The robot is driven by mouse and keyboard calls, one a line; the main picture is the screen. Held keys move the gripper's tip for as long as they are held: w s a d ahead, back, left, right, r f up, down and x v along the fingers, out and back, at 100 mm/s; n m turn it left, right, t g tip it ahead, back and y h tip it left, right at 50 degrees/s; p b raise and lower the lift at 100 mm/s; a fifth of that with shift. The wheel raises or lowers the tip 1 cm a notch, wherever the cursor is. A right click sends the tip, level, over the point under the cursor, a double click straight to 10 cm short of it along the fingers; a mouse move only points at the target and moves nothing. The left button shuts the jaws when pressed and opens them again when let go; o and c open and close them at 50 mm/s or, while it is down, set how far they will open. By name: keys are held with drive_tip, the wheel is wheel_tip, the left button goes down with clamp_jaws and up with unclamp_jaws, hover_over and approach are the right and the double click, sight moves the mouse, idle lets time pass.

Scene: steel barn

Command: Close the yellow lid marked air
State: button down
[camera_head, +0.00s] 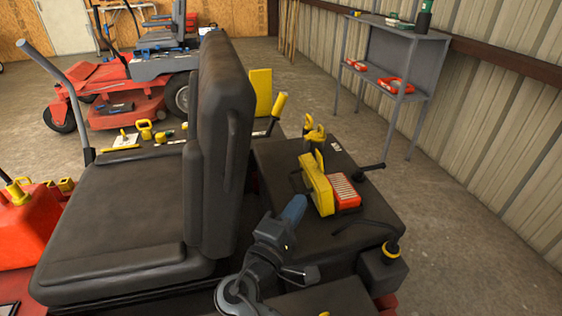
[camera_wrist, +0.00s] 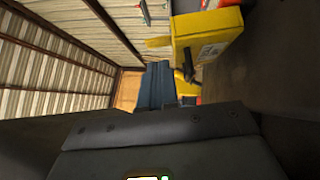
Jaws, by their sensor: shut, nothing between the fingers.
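The yellow lid (camera_head: 317,186) stands tipped up on the dark engine deck, left of a red-edged, pale-ribbed filter block (camera_head: 345,192). The filter's ribbed face is exposed. In the wrist view the lid (camera_wrist: 208,36) is a yellow box shape with a pale label and a dark latch-like part; the word on the label is too small to read. My gripper (camera_head: 297,206), with blue fingers, is just left of and nearer than the lid. In the wrist view its fingers (camera_wrist: 157,82) are shut and empty, below and left of the lid. Contact cannot be told.
A tall black seat back (camera_head: 222,130) rises left of my arm. Yellow-capped fittings (camera_head: 314,134) stand behind the lid.

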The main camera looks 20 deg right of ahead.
drive_tip(key=p, duration=0.1)
approach(319, 162)
drive_tip(key=x, duration=0.6)
drive_tip(key=shift+a, duration=0.1)
idle(0.4)
